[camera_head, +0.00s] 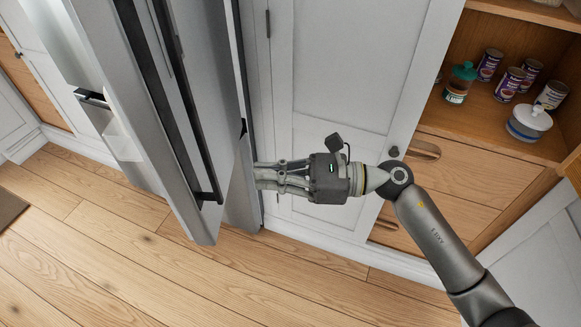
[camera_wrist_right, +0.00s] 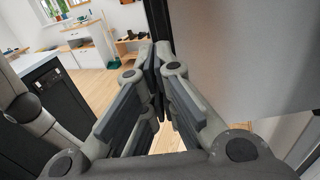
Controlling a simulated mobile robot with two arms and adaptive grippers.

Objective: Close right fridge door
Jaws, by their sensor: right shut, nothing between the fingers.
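The fridge (camera_head: 85,30) stands at the left of the head view, with a tall steel door and long dark handles. The right fridge door (camera_head: 233,130) shows as a grey panel that stands out from the body, partly open. My right gripper (camera_head: 258,177) is shut and empty, with its fingertips at the edge of that door; I cannot tell whether they touch it. In the right wrist view the gripper's fingers (camera_wrist_right: 155,75) are together, beside a large grey door surface (camera_wrist_right: 245,55) at the right. My left gripper is not in view.
A white cabinet door (camera_head: 335,70) stands behind my right gripper. An open wooden shelf (camera_head: 490,115) at the upper right holds several cans (camera_head: 508,84), a teal-lidded jar (camera_head: 459,82) and a white pot (camera_head: 528,122). The wooden floor (camera_head: 110,265) in front is clear.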

